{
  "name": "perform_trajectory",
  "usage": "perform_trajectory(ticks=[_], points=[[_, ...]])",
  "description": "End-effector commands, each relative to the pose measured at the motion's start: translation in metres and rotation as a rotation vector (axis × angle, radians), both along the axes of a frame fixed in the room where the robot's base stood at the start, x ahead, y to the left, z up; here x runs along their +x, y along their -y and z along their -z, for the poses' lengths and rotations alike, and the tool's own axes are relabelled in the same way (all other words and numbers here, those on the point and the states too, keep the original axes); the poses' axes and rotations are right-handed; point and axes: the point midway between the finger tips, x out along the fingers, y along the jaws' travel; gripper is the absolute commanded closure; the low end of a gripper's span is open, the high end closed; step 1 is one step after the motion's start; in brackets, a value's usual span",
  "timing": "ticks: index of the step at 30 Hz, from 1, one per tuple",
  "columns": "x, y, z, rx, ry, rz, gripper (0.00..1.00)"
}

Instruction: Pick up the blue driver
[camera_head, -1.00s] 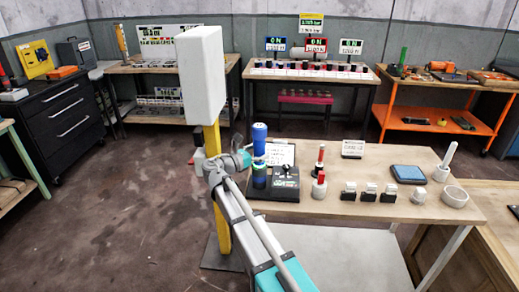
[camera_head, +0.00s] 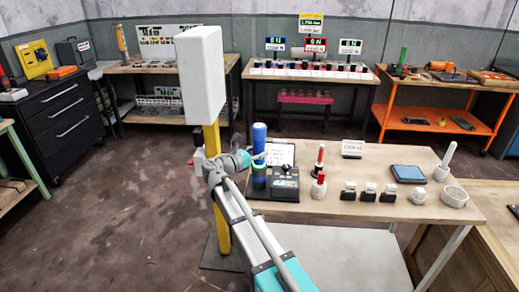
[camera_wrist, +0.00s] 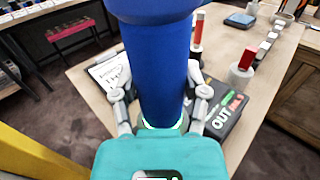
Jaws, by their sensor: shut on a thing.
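The blue driver (camera_head: 259,139) is a tall upright blue cylinder near the left edge of the wooden table. In the wrist view it is a large blue body (camera_wrist: 160,75) that runs between my fingers. My gripper (camera_head: 253,156) is shut around it, with one finger on each side in the wrist view (camera_wrist: 161,108). The driver's lower end is mostly hidden behind my gripper and wrist. A green-ringed dark base part (camera_head: 259,180) shows below it. I cannot tell whether the driver is clear of it.
A black box marked OUT (camera_wrist: 226,110) stands just right of the driver, with a clipboard sheet (camera_head: 281,153) behind. A red-topped holder (camera_head: 319,186), several small blocks and a white bowl (camera_head: 454,196) stand further right. A yellow post (camera_head: 214,150) is close on the left.

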Motion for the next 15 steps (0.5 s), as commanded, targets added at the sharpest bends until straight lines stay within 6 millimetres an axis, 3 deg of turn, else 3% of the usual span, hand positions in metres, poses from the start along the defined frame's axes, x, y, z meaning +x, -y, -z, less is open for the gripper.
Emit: perform_trajectory(ticks=[15], points=[[0.0,-0.0001,-0.0035,-0.001,0.001,0.0,1.0]])
